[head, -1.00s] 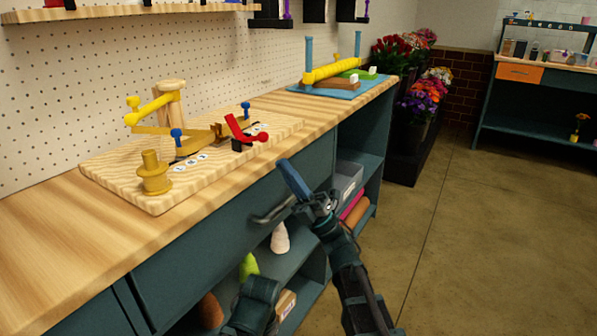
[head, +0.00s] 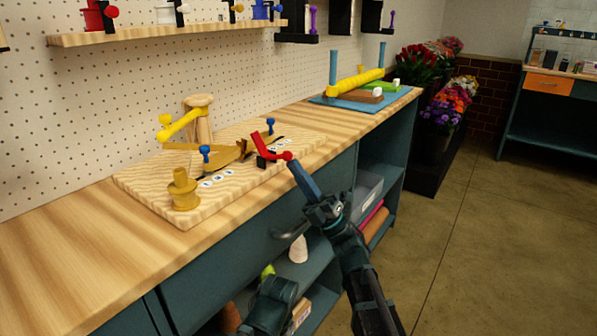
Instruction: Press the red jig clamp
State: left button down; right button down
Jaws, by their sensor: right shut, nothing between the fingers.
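The red jig clamp (head: 264,150) stands at the right part of the wooden jig board (head: 143,188), its lever tilted up to the left and a red knob at its right end. My right gripper (head: 297,170) is shut and empty. Its blue fingertips reach up to the red knob at the board's front right edge; whether they touch it I cannot tell.
The jig board also carries a yellow spool (head: 183,190), a wooden post with a yellow arm (head: 181,124) and blue-knobbed pins. A blue mat (head: 332,101) with a yellow roller lies farther back. The counter's front left (head: 60,235) is clear.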

jog(key=r+m+h+p, duration=0.1)
jog(key=r+h+p, duration=0.1)
jog(key=p, duration=0.4)
jog(key=a+r+m+h+p, duration=0.1)
jog(key=r+m+h+p, duration=0.1)
jog(key=h+p, duration=0.2)
jog(key=w+r+m+h+p, duration=0.1)
jog(key=r+h+p, duration=0.2)
jog(key=p, duration=0.7)
jog(key=shift+a+m+t, duration=0.3)
jog(key=shift+t, duration=0.1)
jog(key=shift+w+a+r+p, duration=0.25)
jog(key=shift+w+r+p, duration=0.05)
jog(key=shift+r, duration=0.1)
